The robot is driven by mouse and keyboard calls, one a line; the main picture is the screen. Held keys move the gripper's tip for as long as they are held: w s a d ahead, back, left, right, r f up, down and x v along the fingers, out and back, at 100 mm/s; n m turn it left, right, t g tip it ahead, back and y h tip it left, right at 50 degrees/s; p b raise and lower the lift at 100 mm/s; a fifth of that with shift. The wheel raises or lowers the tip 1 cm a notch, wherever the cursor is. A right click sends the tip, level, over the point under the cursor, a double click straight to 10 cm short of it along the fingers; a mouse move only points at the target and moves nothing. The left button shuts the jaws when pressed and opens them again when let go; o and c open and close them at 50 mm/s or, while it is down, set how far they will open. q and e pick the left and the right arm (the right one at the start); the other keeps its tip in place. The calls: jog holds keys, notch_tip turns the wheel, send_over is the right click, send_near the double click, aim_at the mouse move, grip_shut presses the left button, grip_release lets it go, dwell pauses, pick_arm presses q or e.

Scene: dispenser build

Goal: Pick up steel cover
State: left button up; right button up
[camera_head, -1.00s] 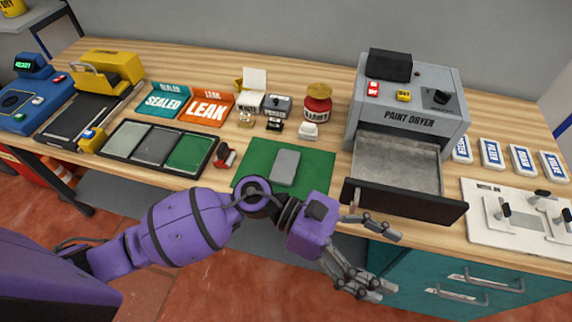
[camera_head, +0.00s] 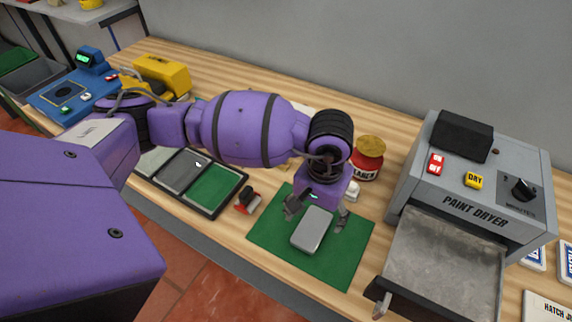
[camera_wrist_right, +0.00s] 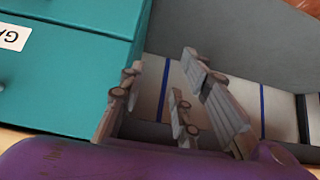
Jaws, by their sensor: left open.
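The steel cover, a grey rounded plate (camera_head: 311,236), lies flat on the green mat (camera_head: 268,239) in the head view. My left gripper (camera_head: 317,212) is open and points down at the cover's far end. One finger is to the left of the cover and one to the right. I cannot tell whether they touch it. My right gripper (camera_wrist_right: 165,82) is open and empty in the right wrist view, in front of a teal drawer cabinet (camera_wrist_right: 65,75), away from the cover.
The paint dryer (camera_head: 470,185) stands right of the mat with its tray (camera_head: 445,265) pulled out. A red jar (camera_head: 366,166) is behind the mat. A black tray with grey and green pads (camera_head: 212,187) and a small red-and-black item (camera_head: 247,200) are to the left.

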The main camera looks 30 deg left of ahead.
aim_at(311, 229)
pick_arm(q)
jog(key=shift+s+a+f, duration=0.15)
jog(key=shift+f, duration=0.8)
jog(key=f, duration=0.2)
jog(key=f+p, duration=0.1)
jog(key=shift+a+f, duration=0.25)
jog(key=shift+f, duration=0.3)
jog(key=c, duration=1.2)
jog(key=shift+c, duration=1)
pick_arm(e)
jog(key=shift+a+r, duration=0.1)
jog(key=shift+r, duration=0.2)
pick_arm(q)
jog(key=shift+r, duration=0.15)
